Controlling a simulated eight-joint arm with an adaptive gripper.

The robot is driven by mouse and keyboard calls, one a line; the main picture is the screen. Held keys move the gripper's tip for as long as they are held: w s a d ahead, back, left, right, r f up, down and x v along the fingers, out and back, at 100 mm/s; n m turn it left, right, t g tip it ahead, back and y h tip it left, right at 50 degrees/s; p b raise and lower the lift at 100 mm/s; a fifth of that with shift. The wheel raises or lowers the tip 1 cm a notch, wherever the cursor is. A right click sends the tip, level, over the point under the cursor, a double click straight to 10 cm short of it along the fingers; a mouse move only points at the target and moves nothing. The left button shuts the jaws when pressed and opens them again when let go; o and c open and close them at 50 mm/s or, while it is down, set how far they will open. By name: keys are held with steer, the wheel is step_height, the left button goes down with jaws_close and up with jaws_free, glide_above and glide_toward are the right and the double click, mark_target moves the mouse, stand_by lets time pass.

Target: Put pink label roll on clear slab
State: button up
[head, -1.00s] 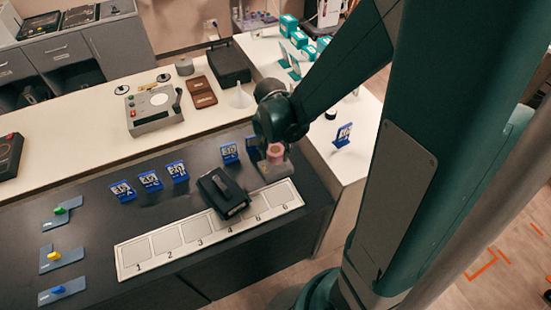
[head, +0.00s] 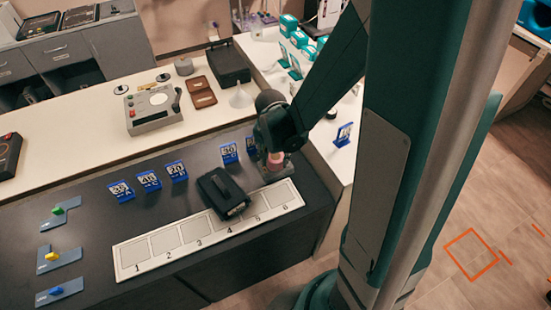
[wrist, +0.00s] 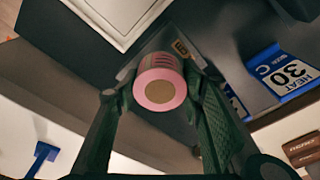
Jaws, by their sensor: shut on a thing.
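My gripper (head: 274,155) is shut on the pink label roll (head: 276,161), at the right end of the dark counter. In the wrist view, the pink roll (wrist: 160,88) sits between the two fingers with its round tan core facing the camera. A greyish slab (head: 277,174), which looks like the clear slab, lies directly under the roll in the head view. A see-through grey shape with a small tag (wrist: 181,47) shows behind the roll in the wrist view. I cannot tell whether the roll touches the slab.
A white strip with numbered squares (head: 143,269) runs along the counter's front. A black device (head: 222,194) rests on it, left of my gripper. Several blue stand-up cards (head: 177,171) stand behind. A pale bench with a grey instrument (head: 152,108) lies farther back.

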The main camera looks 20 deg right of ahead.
mark_target(274, 160)
steer(key=o, duration=0.9)
steer(key=shift+r, duration=0.15)
steer(key=r+p, duration=0.1)
steer(key=r, duration=0.3)
steer(key=s+r, duration=0.1)
steer(key=r, duration=0.3)
steer(key=a+r+p, duration=0.1)
steer(key=r, duration=0.2)
steer(key=shift+s+a+r+p, duration=0.1)
steer(key=shift+s+r+p, duration=0.05)
steer(key=shift+r+p, duration=0.25)
steer(key=shift+r, duration=0.1)
steer(key=shift+s+a+r+n+t+y, duration=0.2)
steer(key=shift+s+a+r+n+t, duration=0.7)
steer(key=shift+s+r+n, duration=1.35)
steer(key=shift+s+a+r+n+t+y, duration=0.2)
steer(key=shift+s+a+r+n+t, duration=1.05)
steer(key=shift+r, duration=1.85)
steer(key=shift+s+a+r+n+t+y, duration=0.25)
steer(key=shift+s+r+n+t, duration=0.65)
steer(key=shift+s+r, duration=1.6)
